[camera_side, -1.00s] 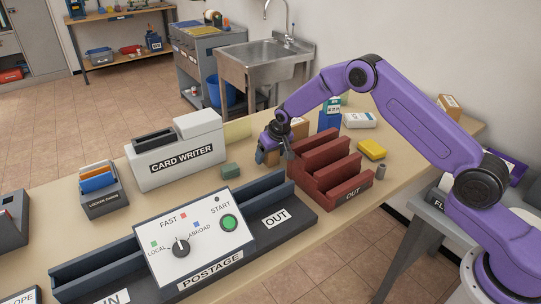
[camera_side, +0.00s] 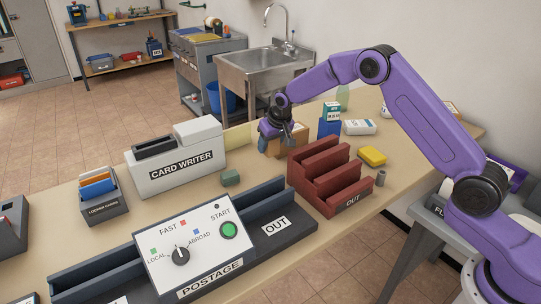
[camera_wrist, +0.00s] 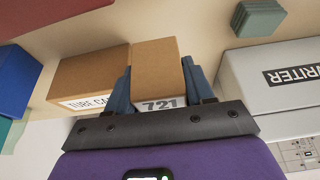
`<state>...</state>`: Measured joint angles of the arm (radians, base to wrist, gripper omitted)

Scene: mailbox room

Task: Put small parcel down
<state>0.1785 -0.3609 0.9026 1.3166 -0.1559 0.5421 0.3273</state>
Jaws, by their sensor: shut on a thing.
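The small parcel (camera_wrist: 157,75), a brown box with a white label reading 721, sits between the blue fingers of my gripper (camera_wrist: 160,88) in the wrist view. My gripper is shut on it. In the side view my gripper (camera_side: 271,135) is at the far side of the table, behind the red rack; the parcel is largely hidden there. A wider brown box labelled TUBE CA (camera_wrist: 88,80) is right beside the parcel in the wrist view. I cannot tell whether the parcel touches the table.
The card writer (camera_side: 178,160) stands left of my gripper, with a small green block (camera_side: 231,177) near it. The red OUT rack (camera_side: 330,175) is in front. A blue box (camera_side: 329,128), white packet (camera_side: 359,127) and yellow block (camera_side: 372,155) are to the right.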

